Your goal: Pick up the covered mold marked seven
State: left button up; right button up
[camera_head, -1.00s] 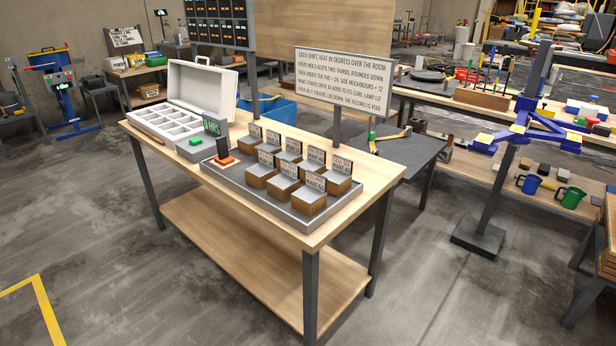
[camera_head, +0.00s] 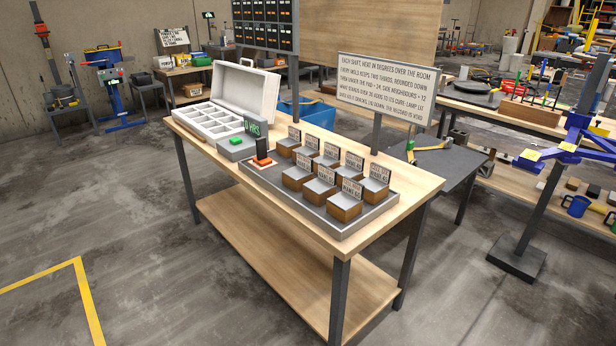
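Each mold has a small upright label card. The front right mold (camera_head: 344,206) and the back right mold (camera_head: 374,190) stand nearest the tray's right end. The card lettering is too small to read, so I cannot tell which mold is marked seven. Neither of my grippers shows in the head view.
An open white compartment case (camera_head: 247,88) and a grey box with a green button (camera_head: 236,143) stand left on the bench. An orange-based black device (camera_head: 262,155) sits in the tray. A text sign (camera_head: 385,88) stands behind. Open floor lies in front and left.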

aim_at(294, 178)
jog(key=i+j+z, duration=0.1)
jog(key=j, duration=0.25)
jog(key=i+j+z, duration=0.1)
jog(key=i+j, duration=0.25)
jog(key=i+j+z, duration=0.1)
jog(key=j, duration=0.3)
jog(key=i+j+z, duration=0.1)
jog(key=i+j, duration=0.15)
jog(key=j, duration=0.15)
jog(key=i+j+z, duration=0.1)
jog(key=j, duration=0.3)
jog(key=i, duration=0.05)
